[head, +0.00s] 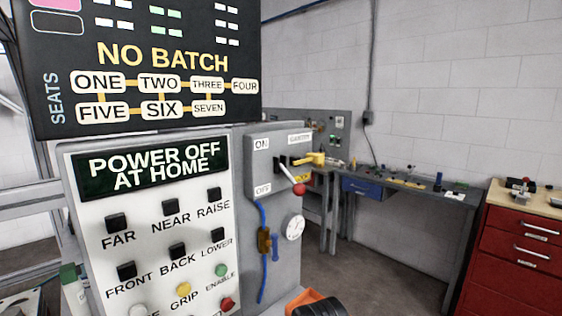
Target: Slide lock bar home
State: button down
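A brown block with a blue handle (275,248) hangs below on a blue cable. My gripper's fingers are not in view.
A white button panel (150,215) reads POWER OFF AT HOME, under a dark board (140,60) reading NO BATCH. An orange and black part (315,303) shows at the bottom edge. A workbench (415,192) and red drawer cabinet (515,250) stand right; grey floor lies between.

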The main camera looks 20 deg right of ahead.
aim_at(317, 159)
jog(key=u, duration=0.05)
jog(key=k, duration=0.5)
jog(key=z, duration=1.45)
jog(key=i, duration=1.25)
jog(key=u, duration=1.4)
